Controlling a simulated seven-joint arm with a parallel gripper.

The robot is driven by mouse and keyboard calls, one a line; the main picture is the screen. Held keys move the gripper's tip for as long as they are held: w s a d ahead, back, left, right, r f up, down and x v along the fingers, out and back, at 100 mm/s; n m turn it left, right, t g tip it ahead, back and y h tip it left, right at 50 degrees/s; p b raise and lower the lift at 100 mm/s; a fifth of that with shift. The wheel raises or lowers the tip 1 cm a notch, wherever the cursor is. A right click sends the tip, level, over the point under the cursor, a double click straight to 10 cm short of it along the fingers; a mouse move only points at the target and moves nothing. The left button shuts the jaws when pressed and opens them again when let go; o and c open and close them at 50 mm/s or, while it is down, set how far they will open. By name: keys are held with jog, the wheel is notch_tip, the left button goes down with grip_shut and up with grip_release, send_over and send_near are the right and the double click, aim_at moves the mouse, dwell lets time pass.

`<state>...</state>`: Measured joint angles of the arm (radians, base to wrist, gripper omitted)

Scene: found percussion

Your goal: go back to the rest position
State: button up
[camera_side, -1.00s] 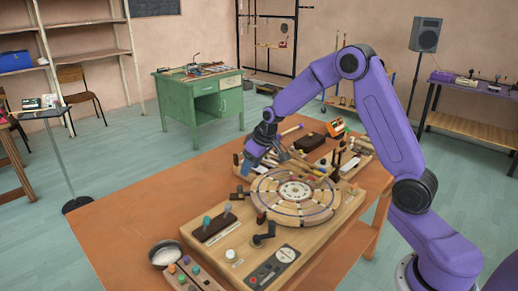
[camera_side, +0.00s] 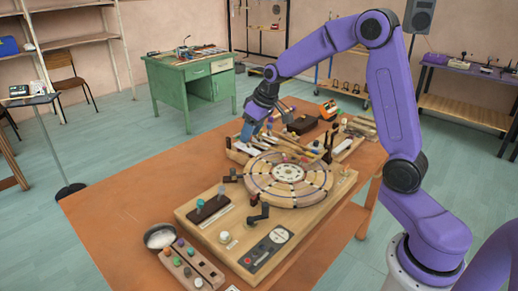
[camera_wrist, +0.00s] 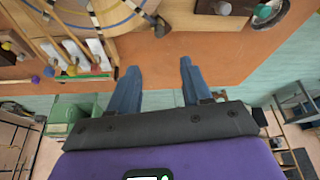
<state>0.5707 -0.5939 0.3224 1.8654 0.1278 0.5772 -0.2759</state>
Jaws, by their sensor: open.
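My gripper (camera_side: 247,132) hangs at the back left of the round segmented wooden wheel (camera_side: 252,181), near the far left edge of the orange-brown table (camera_side: 125,195). In the wrist view my gripper (camera_wrist: 158,64) shows two blue fingers spread apart with nothing between them. Orange table top and the table's edge show beyond the fingertips. The wheel (camera_wrist: 90,14) is at the top left of the wrist view. In the side view, I cannot tell the exact height of the fingertips above the table.
A wooden base board carries the wheel, a dark block with knobs (camera_side: 209,210) and a control plate (camera_side: 267,250). A rack with mallets and white bars (camera_wrist: 82,50) lies close to the fingers. An orange-and-black device (camera_side: 328,110) stands behind. The table's left part is clear.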

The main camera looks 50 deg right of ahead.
jog(key=s+a+r+n+g, duration=0.1)
jog(key=s+a+n, duration=0.2)
jog(key=s+a, duration=0.45)
jog(key=s+a+n+g, duration=0.2)
jog(key=s+a, duration=0.3)
jog(key=s, duration=0.6)
jog(key=s+d+n+g, duration=0.1)
jog(key=s+n, duration=0.4)
jog(key=s, duration=1.4)
jog(key=shift+d+f+h, duration=0.3)
jog(key=shift+d+f, duration=0.15)
jog(key=shift+d, duration=0.2)
